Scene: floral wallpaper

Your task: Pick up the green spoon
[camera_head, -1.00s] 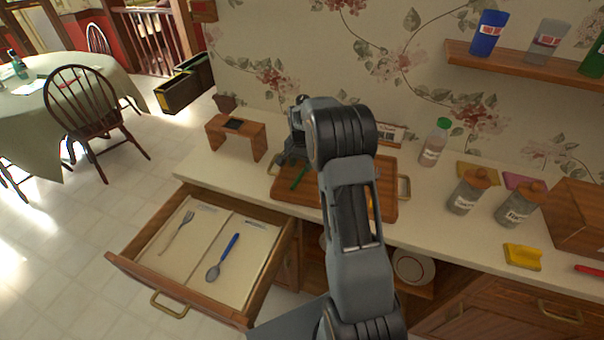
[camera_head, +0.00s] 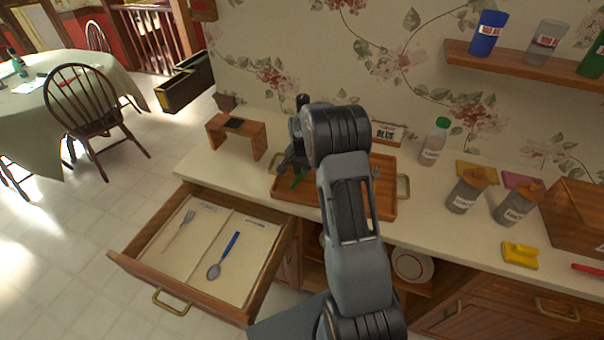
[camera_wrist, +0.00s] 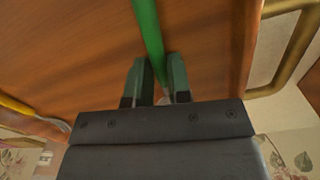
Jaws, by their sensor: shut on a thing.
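The green spoon's handle (camera_wrist: 148,35) shows in the wrist view, running up from between the fingers over the wooden tray (camera_wrist: 70,60). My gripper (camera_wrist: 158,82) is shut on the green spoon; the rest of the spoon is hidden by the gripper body. In the head view a short piece of the green spoon (camera_head: 297,180) shows just below my gripper (camera_head: 290,168), at the left part of the tray (camera_head: 384,207). I cannot tell whether the spoon touches the tray.
A fork with a yellow handle (camera_wrist: 25,108) lies on the tray. The open drawer (camera_head: 185,292) holds a fork (camera_head: 180,230) and a blue-handled spoon (camera_head: 224,255). A small wooden stand (camera_head: 237,137) is left of the tray; jars (camera_head: 466,190) and a bottle (camera_head: 434,143) stand right.

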